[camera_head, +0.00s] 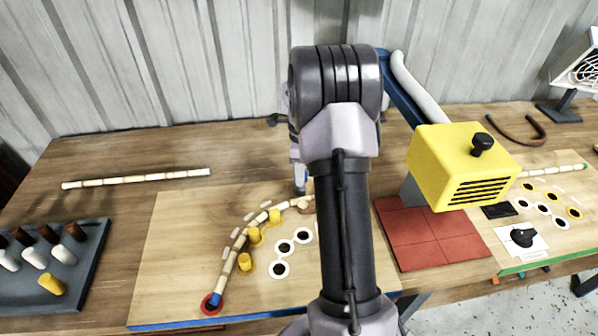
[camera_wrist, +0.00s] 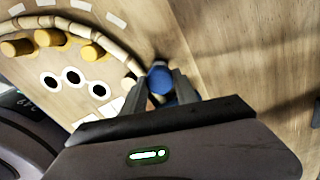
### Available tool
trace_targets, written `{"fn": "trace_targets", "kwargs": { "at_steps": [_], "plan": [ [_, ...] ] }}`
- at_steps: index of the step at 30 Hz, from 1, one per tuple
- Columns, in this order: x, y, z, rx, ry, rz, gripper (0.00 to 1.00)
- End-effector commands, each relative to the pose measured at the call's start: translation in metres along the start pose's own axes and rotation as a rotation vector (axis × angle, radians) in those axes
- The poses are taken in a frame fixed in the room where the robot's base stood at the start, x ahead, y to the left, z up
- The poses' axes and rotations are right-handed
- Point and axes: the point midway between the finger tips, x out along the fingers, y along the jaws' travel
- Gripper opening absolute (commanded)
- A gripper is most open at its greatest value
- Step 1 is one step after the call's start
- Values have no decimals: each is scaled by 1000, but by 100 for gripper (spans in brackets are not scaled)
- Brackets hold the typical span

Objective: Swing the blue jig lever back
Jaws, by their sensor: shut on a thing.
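The blue jig lever (camera_wrist: 160,79) shows in the wrist view as a round blue knob between my fingertips. My gripper (camera_wrist: 160,90) is shut on it. In the head view my gripper (camera_head: 300,180) is at the back of the blue-edged jig board (camera_head: 180,240), mostly hidden behind my arm. A jointed pale rattan cane (camera_head: 232,254) curves along yellow pegs (camera_head: 254,236). Its near end, with a blue band, sits in a red ring (camera_head: 211,304). Its far end reaches close to my gripper. The lever's arm and pivot are mostly hidden.
White-ringed holes (camera_head: 279,269) lie inside the curve. A straight cane (camera_head: 135,179) lies at the back left, and a grey peg tray (camera_head: 95,270) at the front left. A yellow heater box (camera_head: 460,165) stands over red tiles (camera_head: 430,235). A green-edged board (camera_head: 560,245) is far right.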

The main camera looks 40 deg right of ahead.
Motion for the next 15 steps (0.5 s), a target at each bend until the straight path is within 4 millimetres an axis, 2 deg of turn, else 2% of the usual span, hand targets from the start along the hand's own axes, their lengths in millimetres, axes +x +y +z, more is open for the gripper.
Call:
{"fn": "trace_targets", "kwargs": {
  "at_steps": [5, 6, 9, 15],
  "plan": [
    [-1, -1, -2, 1, 3, -4, 0],
    [-1, -1, -2, 1, 3, -4, 37],
    [-1, -1, -2, 1, 2, -3, 57],
    [0, -1, -1, 0, 2, -2, 57]
  ]
}}
